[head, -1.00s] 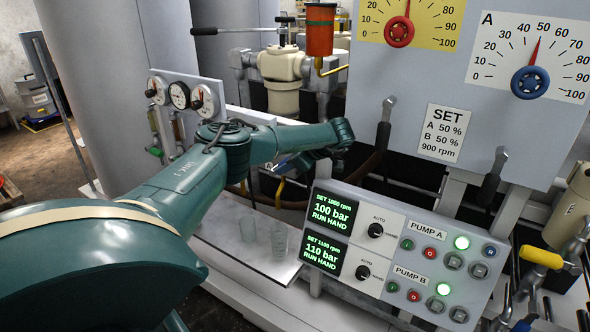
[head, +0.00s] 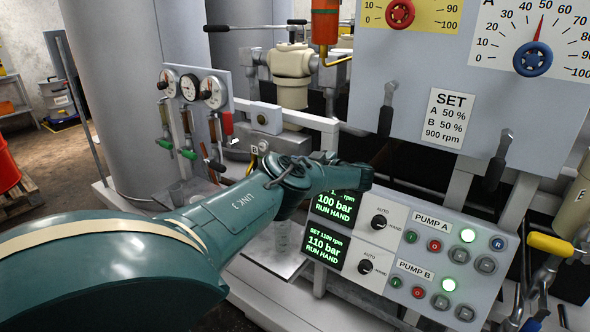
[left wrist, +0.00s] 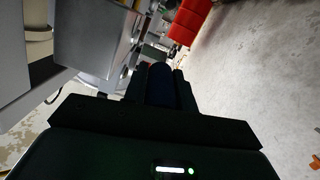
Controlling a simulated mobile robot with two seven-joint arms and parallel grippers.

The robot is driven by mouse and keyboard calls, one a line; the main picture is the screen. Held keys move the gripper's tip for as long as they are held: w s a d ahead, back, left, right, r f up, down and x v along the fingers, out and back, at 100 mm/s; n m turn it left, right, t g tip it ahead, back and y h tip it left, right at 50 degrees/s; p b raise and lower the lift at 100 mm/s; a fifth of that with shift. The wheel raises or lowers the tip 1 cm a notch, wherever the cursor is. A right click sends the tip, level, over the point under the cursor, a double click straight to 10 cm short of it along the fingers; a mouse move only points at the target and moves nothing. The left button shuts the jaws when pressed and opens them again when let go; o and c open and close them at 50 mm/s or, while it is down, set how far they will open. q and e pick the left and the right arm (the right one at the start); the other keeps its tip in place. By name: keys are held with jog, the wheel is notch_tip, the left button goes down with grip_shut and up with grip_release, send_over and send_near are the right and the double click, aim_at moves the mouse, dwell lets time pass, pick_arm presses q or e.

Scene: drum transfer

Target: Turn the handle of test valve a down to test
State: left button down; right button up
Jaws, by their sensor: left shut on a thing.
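My left arm reaches in from the left in the head view, and its wrist end lies just behind the top left of the pump panel. The arm hides the gripper there. In the left wrist view my left gripper (left wrist: 160,74) is shut on a dark blue, rounded handle (left wrist: 161,88), seen between its dark fingers. The view is dark, and I cannot tell the handle's angle. A label B (head: 254,150) shows left of the arm. No label A for test valve a is visible now; that area is behind my arm. My right gripper is not in view.
The pump panel (head: 430,222) stands close to my left wrist. Small gauges (head: 190,88) and green-handled valves (head: 190,154) sit at the left behind the arm. A big dial board (head: 440,60) stands above. A red container (left wrist: 190,20) is in the wrist view.

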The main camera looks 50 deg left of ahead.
pick_arm(q)
jog(key=shift+f+y+b, duration=0.5)
jog(key=shift+y+b, duration=0.2)
jog(key=shift+b, duration=0.05)
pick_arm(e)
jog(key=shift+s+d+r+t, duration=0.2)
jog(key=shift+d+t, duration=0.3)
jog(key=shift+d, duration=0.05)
pick_arm(q)
jog(key=c, duration=1.1)
grip_release()
jog(key=b+v, duration=0.1)
jog(key=v, duration=1.2)
jog(key=shift+w+d+f, duration=0.1)
jog(key=shift+f, duration=0.1)
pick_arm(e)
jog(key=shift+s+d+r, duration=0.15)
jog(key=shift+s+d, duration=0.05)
